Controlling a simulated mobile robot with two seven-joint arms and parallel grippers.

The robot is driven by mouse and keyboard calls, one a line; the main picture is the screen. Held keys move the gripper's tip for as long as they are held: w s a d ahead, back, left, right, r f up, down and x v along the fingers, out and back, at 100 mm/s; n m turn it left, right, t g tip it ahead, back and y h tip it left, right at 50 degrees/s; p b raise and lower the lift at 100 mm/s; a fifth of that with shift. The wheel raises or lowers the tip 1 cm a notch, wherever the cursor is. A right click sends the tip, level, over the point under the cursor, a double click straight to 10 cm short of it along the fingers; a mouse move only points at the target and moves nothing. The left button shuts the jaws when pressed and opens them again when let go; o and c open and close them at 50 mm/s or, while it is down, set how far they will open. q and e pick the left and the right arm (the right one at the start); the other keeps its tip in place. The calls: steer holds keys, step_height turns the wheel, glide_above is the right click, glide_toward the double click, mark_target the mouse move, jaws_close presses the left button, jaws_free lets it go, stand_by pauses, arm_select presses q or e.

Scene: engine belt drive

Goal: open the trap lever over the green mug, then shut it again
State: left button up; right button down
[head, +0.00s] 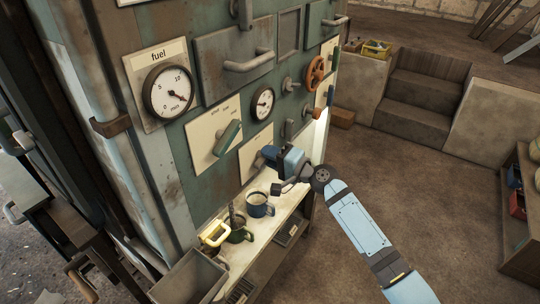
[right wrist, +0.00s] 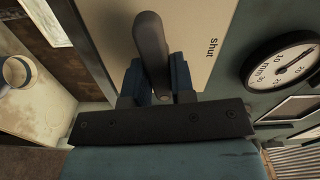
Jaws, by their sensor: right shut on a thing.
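The green mug (head: 240,231) stands on the shelf below the panel, with a dark spout or rod just above it. A green-handled lever (head: 228,137) sits on a cream plate with small lettering. My right gripper (head: 268,157) is at the second cream plate (head: 250,143), lower right of that lever. In the right wrist view its dark blue fingers (right wrist: 158,84) are shut on a dark grey lever (right wrist: 150,42). The word "shut" is printed on the plate beside it. The gripper hides most of this lever in the head view. My left gripper is not in view.
A small round gauge (head: 262,104) is above my gripper. Open floor (head: 400,190) lies to the right.

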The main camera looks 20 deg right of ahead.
steer(key=c, duration=1)
jaws_free()
steer(key=b+v, duration=0.2)
steer(key=v, duration=1.1)
steer(key=shift+s+d, duration=0.25)
steer(key=shift+s, duration=0.05)
steer(key=s+a+f+n+g+h+p, duration=0.1)
steer(key=s+a+f+n+h+p, duration=0.1)
steer(key=s, duration=0.6)
steer(key=s+a+f+n+g+h+p, duration=0.1)
steer(key=s+a+f+n+h+p, duration=0.2)
steer(key=s+f, duration=0.5)
steer(key=s+a+f+n+g+h+p, duration=0.1)
steer(key=s+a+f+n+p, duration=0.3)
steer(key=s, duration=0.4)
step_height(320, 180, down, 2)
steer(key=n+h+p, duration=0.1)
steer(key=n, duration=0.1)
steer(key=shift+s+f+n+h, duration=0.15)
steer(key=shift+n+h, duration=0.15)
steer(key=shift+h, duration=0.1)
